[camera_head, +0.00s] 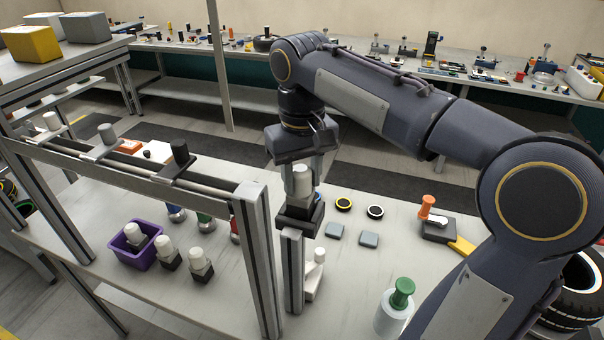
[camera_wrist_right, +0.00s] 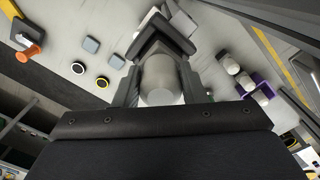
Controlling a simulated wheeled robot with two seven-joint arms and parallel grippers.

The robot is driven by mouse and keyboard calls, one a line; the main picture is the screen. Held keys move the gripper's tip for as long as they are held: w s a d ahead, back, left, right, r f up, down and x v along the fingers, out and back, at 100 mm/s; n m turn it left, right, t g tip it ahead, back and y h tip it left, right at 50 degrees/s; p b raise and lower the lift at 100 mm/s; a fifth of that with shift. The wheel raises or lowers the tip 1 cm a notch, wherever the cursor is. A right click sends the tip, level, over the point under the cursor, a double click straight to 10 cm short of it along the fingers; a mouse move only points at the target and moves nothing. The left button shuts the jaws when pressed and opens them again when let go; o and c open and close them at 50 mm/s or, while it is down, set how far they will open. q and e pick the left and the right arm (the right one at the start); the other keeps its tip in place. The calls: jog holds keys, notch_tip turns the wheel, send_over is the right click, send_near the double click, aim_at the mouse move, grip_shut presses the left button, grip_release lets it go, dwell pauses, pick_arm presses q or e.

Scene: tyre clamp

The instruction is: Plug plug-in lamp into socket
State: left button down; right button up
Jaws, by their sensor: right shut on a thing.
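My right gripper (camera_head: 302,185) is shut on a plug-in lamp, whose pale rounded cylinder (camera_head: 301,180) is between the fingers. The lamp's pale body also shows in the wrist view (camera_wrist_right: 160,80). A black square part (camera_head: 300,213) is directly below it, at the top of a metal post (camera_head: 292,262); I cannot tell whether this is the lamp's base, a socket or both. In the wrist view a black angular part (camera_wrist_right: 163,38) shows just beyond the lamp. Similar white lamps with black bases (camera_head: 200,262) stand on the table, one in a purple bin (camera_head: 138,256). My left gripper is not in view.
A metal frame with a rail (camera_head: 140,172) carrying several caps stands at left. Black rings (camera_head: 375,212), grey squares (camera_head: 369,240), an orange-handled clamp (camera_head: 436,222) and a green-topped bottle (camera_head: 398,305) are on the table at right. A white object (camera_head: 314,280) is beside the post.

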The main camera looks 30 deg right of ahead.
jog(key=shift+f+b, duration=0.55)
jog(key=shift+f, duration=0.45)
jog(key=o, duration=1.2)
